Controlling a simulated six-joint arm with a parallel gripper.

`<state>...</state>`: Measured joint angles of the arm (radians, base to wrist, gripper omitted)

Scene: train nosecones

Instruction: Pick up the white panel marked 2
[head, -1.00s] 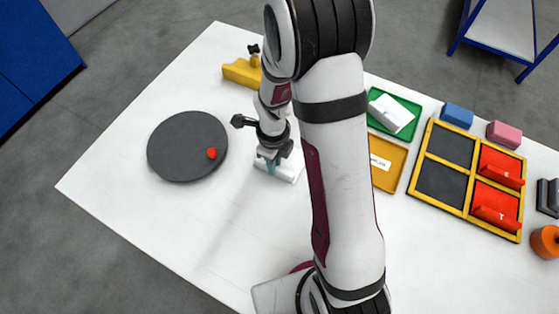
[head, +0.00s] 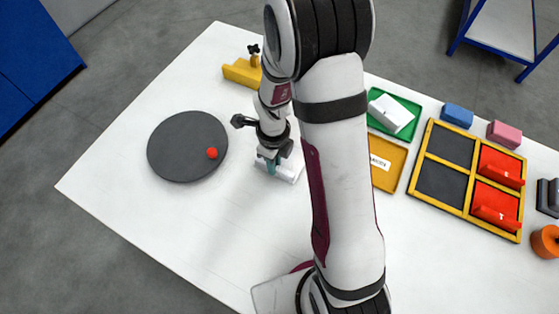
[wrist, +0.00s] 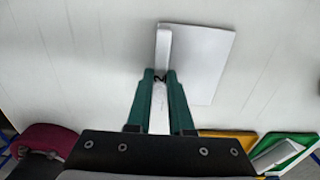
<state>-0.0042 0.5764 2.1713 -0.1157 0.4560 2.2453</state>
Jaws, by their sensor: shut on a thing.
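The white panel (head: 291,172) lies on the white table, under my gripper (head: 271,166), in the head view. In the wrist view the white panel (wrist: 208,62) is a flat plate with a raised rib along one side. The two teal fingers of my gripper (wrist: 161,82) are shut on this rib, one on each side. A small dark mark shows on the rib between the fingertips, but I cannot read it as a number. My wrist and fingers hide part of the panel in the head view.
A dark round disc (head: 170,150) with a red knob lies left. Behind stands a yellow block (head: 240,73). Right of my arm are a green tray (head: 413,131) holding another white piece, an orange-yellow tray (head: 386,183), and a yellow frame (head: 437,194) with red panels.

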